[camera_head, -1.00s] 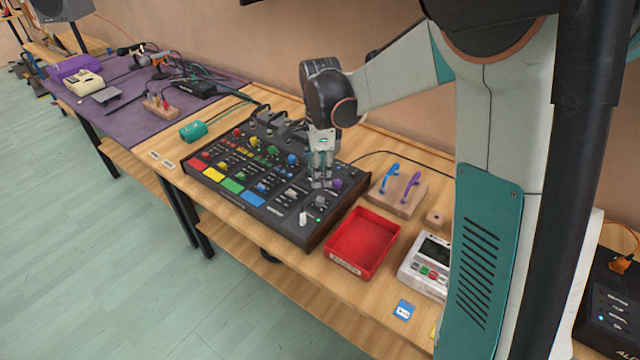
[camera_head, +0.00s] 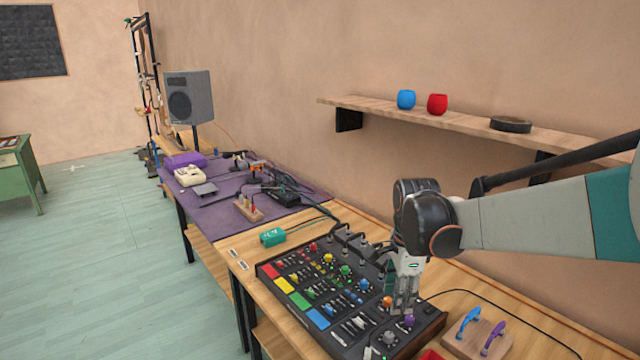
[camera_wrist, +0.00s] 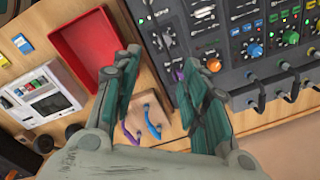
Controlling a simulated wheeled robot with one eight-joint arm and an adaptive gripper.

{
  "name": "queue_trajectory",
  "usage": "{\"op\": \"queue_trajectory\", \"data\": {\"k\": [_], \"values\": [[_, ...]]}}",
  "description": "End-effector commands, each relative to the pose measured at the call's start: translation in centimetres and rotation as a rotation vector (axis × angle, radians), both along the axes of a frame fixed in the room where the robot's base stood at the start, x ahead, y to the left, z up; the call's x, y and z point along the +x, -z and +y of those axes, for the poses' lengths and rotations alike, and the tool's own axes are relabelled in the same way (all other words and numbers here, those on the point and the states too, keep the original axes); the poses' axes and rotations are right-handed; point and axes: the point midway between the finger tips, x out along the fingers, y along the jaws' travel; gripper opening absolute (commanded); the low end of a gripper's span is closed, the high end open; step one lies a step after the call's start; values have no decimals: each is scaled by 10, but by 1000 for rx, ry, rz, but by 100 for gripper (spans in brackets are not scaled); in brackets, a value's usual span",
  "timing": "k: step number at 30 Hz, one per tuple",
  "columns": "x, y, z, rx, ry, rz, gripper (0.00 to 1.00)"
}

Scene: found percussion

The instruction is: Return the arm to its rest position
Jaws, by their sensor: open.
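My gripper (camera_head: 405,305) hangs pointing down over the right end of the dark mixing console (camera_head: 330,300). In the wrist view my gripper (camera_wrist: 165,85) has its two fingers spread wide apart with nothing between them. The console (camera_wrist: 240,50) fills the upper right of that view. My arm reaches in from the right edge in the head view. I cannot tell how far the fingertips are above the console, and they show no clear contact.
A wooden block with blue and purple hooks (camera_head: 478,338) stands right of the console. A red tray (camera_wrist: 92,42) and a white device (camera_wrist: 42,98) lie beyond it. A wall shelf (camera_head: 450,122) holds blue (camera_head: 406,99) and red (camera_head: 437,104) cups.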

Motion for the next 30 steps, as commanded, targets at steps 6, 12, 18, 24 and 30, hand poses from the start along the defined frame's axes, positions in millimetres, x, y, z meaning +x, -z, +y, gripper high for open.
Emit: {"op": "queue_trajectory", "data": {"k": [6,12,18,24,30], "values": [[-47,-36,0,-37,-309,-113,41],[-89,-57,0,-104,-598,-212,41],[-130,-68,0,-202,-880,-304,41],[-170,-67,0,-329,-1153,-378,41],[-197,-60,0,-455,-1370,-424,41]]}}
